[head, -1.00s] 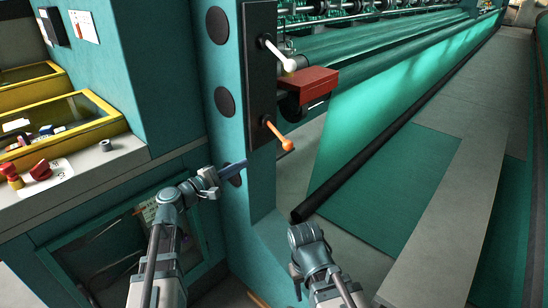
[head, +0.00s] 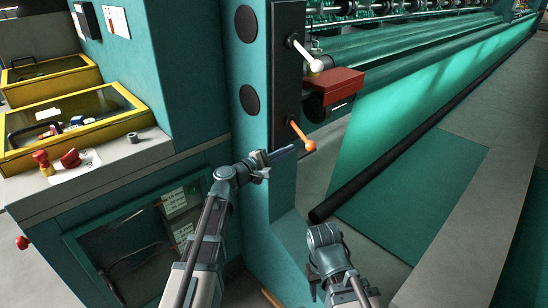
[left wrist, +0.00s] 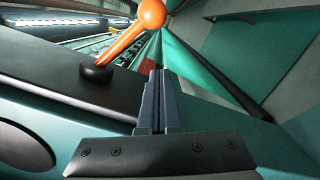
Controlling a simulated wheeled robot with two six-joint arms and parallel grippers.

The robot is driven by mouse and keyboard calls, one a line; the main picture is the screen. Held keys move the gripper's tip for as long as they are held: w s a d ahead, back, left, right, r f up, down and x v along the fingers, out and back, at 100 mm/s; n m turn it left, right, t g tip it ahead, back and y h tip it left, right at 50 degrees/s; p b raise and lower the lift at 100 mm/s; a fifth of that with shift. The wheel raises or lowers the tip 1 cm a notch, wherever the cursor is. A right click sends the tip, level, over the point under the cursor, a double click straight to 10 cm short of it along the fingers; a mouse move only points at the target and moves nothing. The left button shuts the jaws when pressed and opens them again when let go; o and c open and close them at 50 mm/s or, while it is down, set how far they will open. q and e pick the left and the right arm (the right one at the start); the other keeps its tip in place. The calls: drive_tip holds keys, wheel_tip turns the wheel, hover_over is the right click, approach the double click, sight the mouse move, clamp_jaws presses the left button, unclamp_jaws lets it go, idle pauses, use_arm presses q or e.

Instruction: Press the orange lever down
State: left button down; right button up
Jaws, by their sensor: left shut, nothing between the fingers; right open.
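The orange lever (head: 302,135) sits on a dark plate (head: 287,75) on the teal machine post. It slants down and to the right to a round knob. My left gripper (head: 292,151) is shut and empty, with its tips just left of the knob and slightly below it in the head view. In the left wrist view the shut fingers (left wrist: 158,75) point towards the scene below the orange lever (left wrist: 125,42), with a visible gap to it. My right gripper (head: 315,287) is low, near the post's foot, mostly hidden by its wrist, and away from the lever.
A white lever (head: 307,55) is higher on the same plate. A red box (head: 333,82) juts out right of the plate. A dark roller (head: 365,183) and green netting lie to the right. A control ledge with red knobs (head: 70,158) is at left.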

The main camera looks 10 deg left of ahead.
sight(302, 136)
use_arm(q)
drive_tip(key=shift+s+d+r+p, duration=0.25)
drive_tip(key=shift+s+d+r, duration=0.05)
drive_tip(key=shift+d, duration=0.2)
drive_tip(key=shift+s+d+r+p, duration=0.3)
drive_tip(key=shift+d, duration=0.25)
drive_tip(key=shift+s+d+r+p, duration=0.25)
drive_tip(key=shift+s+d+r, duration=0.05)
drive_tip(key=shift+d, duration=0.2)
drive_tip(key=shift+s+d+r+n, duration=0.1)
drive_tip(key=shift+d+r+n, duration=0.1)
drive_tip(key=shift+n, duration=0.1)
